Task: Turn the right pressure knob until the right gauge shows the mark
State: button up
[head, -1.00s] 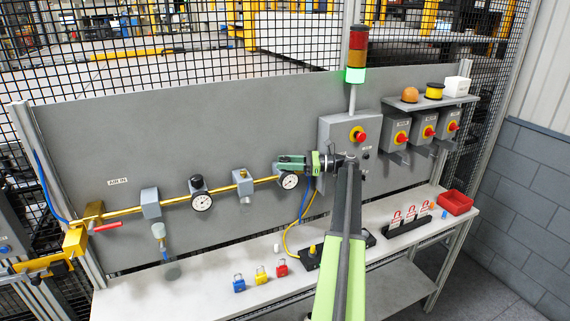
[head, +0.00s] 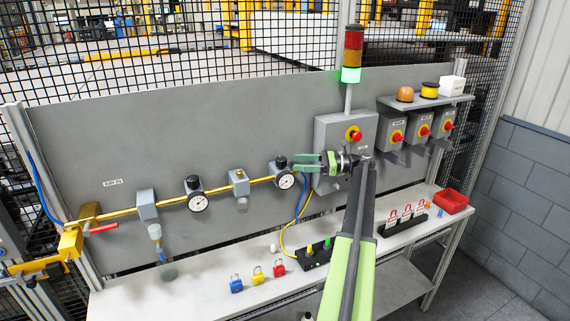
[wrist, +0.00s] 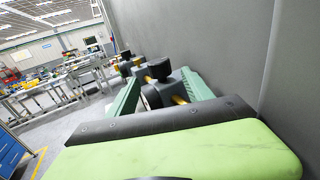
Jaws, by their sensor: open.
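The right pressure knob (head: 281,161) is a black cap on a grey regulator block on the brass pipe. The right gauge (head: 285,180), a white dial, sits just below it; its needle and mark are too small to read. My gripper (head: 297,162) is open and empty, just right of the knob, with its green fingers pointing left at it. In the wrist view the knob (wrist: 159,69) shows beyond and between the tips of the spread fingers, apart from them. The left knob (head: 193,182) and left gauge (head: 199,203) are further left along the pipe.
The grey panel (head: 110,140) stands close behind the pipe. A grey box with a red button (head: 355,136) is to the right. Padlocks (head: 258,275) and a black block (head: 316,256) lie on the bench below. Space in front of the pipe is clear.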

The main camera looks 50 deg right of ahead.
jog(key=v, duration=1)
